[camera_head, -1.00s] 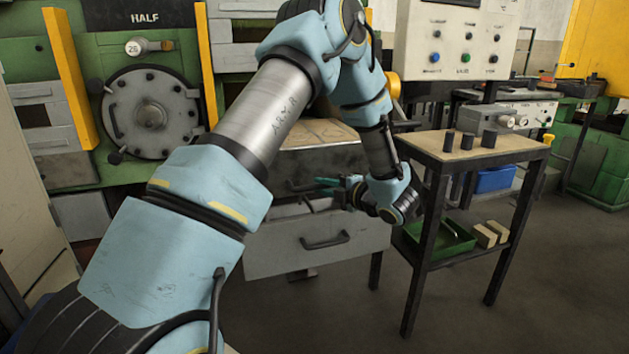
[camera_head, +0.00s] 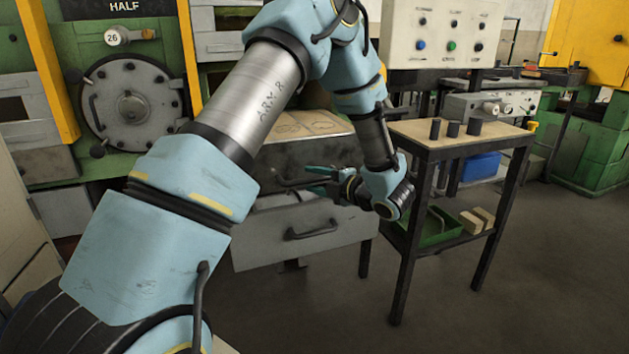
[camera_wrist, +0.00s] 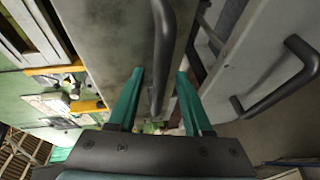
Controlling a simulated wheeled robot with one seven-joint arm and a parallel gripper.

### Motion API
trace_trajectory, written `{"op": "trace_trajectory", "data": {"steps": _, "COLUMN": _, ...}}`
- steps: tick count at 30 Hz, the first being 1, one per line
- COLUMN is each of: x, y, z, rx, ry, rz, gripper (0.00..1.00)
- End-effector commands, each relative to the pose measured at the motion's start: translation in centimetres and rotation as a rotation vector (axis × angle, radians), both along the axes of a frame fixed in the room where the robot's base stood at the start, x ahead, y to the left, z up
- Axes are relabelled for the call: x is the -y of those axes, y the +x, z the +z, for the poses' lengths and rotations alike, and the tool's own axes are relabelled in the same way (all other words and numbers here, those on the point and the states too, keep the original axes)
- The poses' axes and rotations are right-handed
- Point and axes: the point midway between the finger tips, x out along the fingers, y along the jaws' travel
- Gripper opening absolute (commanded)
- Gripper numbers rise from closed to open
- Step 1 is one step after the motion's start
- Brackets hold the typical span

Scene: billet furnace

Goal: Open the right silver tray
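A silver drawer unit stands in the middle of the camera_head view. Its closed upper drawer (camera_head: 330,155) has a dark bar handle (camera_head: 287,183). The lower silver drawer (camera_head: 262,250) is pulled out and has its own dark handle (camera_head: 312,231). My gripper (camera_head: 314,181) has green fingers and is at the upper handle, partly hidden by my wrist. In the wrist view my gripper (camera_wrist: 160,74) is open, with the upper drawer's handle (camera_wrist: 162,45) between the fingertips. The lower drawer's handle (camera_wrist: 285,80) is to the right there. Contact with the bar cannot be told.
A table (camera_head: 410,132) with several dark cylinders stands close right of my wrist; a green tray (camera_head: 440,230) is on its lower shelf. A green furnace with a round door (camera_head: 132,105) is at left. The floor in front right is clear.

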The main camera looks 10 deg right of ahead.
Motion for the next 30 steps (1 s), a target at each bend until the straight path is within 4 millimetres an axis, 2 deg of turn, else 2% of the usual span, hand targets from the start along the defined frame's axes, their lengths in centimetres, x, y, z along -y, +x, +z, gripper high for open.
{"op": "trace_trajectory", "data": {"steps": 8, "x": 0.3, "y": -0.4, "z": 0.1, "rx": 0.001, "ry": -0.001, "rz": -0.001, "gripper": 0.5}}
{"op": "trace_trajectory", "data": {"steps": 11, "x": 0.9, "y": -1.4, "z": 0.3, "rx": 0.001, "ry": -0.001, "rz": -0.003, "gripper": 0.5}}
{"op": "trace_trajectory", "data": {"steps": 21, "x": 4.2, "y": -7.0, "z": 1.4, "rx": 0.002, "ry": -0.002, "rz": -0.003, "gripper": 0.5}}
{"op": "trace_trajectory", "data": {"steps": 25, "x": 5.0, "y": -8.4, "z": 1.8, "rx": 0.001, "ry": -0.001, "rz": -0.002, "gripper": 0.5}}
{"op": "trace_trajectory", "data": {"steps": 30, "x": 5.3, "y": -9.2, "z": 2.0, "rx": 0.0, "ry": 0.0, "rz": 0.0, "gripper": 0.5}}
